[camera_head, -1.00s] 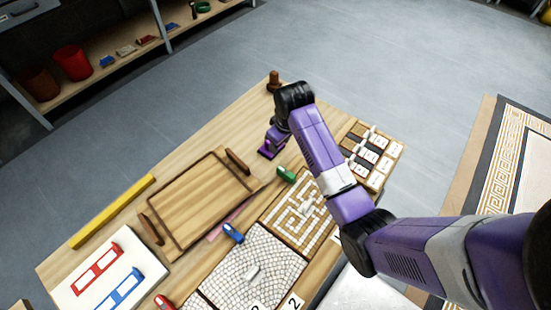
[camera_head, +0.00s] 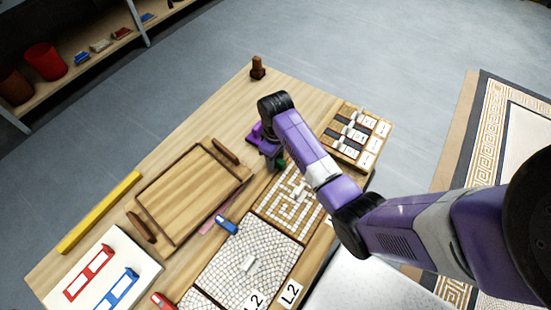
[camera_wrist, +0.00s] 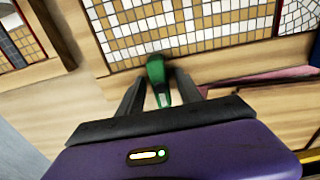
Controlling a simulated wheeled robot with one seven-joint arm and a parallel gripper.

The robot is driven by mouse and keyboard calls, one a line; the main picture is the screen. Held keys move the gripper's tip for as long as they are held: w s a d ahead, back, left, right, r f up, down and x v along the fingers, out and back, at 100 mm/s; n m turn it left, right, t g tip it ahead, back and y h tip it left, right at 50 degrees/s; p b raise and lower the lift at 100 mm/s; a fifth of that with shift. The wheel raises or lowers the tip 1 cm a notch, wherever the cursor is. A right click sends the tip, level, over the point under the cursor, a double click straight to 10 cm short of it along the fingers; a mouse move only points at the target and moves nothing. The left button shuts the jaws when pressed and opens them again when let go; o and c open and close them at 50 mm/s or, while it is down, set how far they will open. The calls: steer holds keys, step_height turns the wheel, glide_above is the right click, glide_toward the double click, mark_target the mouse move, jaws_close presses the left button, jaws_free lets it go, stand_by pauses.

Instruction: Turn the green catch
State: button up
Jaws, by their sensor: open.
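The green catch (camera_wrist: 157,78) sits at the edge of the maze-patterned mosaic panel (camera_wrist: 120,62) in the wrist view. My gripper (camera_wrist: 160,92) is open, with one dark finger on each side of the catch. I cannot tell whether either finger touches it. In the head view only a small part of the green catch (camera_head: 280,163) shows beside my wrist, at the upper edge of the maze panel (camera_head: 262,207). My gripper is mostly hidden there behind my arm.
A blue catch (camera_head: 227,225) and a red catch (camera_head: 163,301) sit along the neighbouring white mosaic panels. A wooden tray (camera_head: 160,183) lies to the left. A block with switches (camera_head: 352,150) is to the right, and a brown peg (camera_head: 257,68) stands at the far corner.

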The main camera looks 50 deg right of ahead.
jaws_close()
steer(key=shift+a+r+m+p, duration=0.1)
steer(key=shift+m+p, duration=0.3)
steer(key=shift+p, duration=0.15)
steer(key=shift+r+m+p, duration=0.1)
steer(key=shift+m+p, duration=0.9)
steer(key=shift+p, duration=0.05)
steer(key=m+p, duration=0.3)
steer(key=m, duration=0.2)
steer(key=shift+p, duration=0.35)
steer(key=m+p, duration=0.2)
steer(key=m, duration=0.3)
steer(key=m+p, duration=0.1)
steer(key=m, duration=0.4)
steer(key=shift+f, duration=0.2)
